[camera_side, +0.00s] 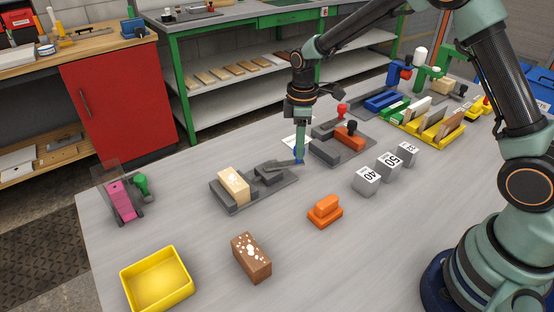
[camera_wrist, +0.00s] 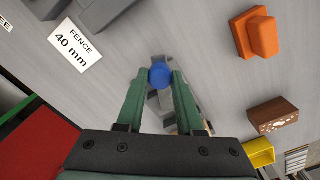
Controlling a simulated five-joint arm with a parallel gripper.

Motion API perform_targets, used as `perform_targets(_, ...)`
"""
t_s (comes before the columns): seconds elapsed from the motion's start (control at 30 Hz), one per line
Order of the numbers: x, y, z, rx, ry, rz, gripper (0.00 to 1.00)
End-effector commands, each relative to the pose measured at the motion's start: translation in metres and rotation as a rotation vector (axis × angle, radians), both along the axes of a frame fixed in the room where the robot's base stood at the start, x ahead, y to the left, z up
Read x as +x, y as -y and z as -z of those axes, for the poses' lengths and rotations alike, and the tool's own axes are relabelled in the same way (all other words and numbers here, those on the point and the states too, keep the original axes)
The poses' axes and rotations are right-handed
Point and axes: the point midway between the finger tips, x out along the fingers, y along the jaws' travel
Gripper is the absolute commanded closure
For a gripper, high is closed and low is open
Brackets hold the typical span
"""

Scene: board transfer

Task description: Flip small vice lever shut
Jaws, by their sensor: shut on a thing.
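The small vice (camera_side: 222,203) is a dark grey base on the bench with a pale wood block (camera_side: 233,184) at its left end. Its grey lever (camera_side: 284,163) reaches out to the right, low over the base, and ends in a blue knob (camera_side: 299,157). My gripper (camera_side: 300,153) points down and is shut on the blue knob. In the wrist view the knob (camera_wrist: 160,75) sits between both green fingertips (camera_wrist: 161,77), with the lever (camera_wrist: 153,102) running back below it. Much of the vice is hidden there by my gripper.
A white "FENCE 40 mm" card (camera_wrist: 75,45) lies close by. A grey fixture with an orange block (camera_side: 349,139) stands to the right. An orange block (camera_side: 325,211), a brown block (camera_side: 251,257), grey numbered blocks (camera_side: 366,180) and a yellow tray (camera_side: 157,278) are nearer the front.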

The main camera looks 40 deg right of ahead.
Motion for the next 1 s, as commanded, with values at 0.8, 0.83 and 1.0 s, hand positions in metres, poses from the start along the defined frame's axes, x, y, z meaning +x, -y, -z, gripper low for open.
perform_targets(0.8, 0.0075, 0.0019, -0.002, 0.0, 0.01, -0.064, 0.34)
perform_targets(0.83, 0.0073, 0.0019, -0.0019, 0.001, 0.009, -0.064, 0.34)
perform_targets(1.0, 0.0063, 0.0017, -0.001, 0.001, 0.006, -0.064, 0.34)
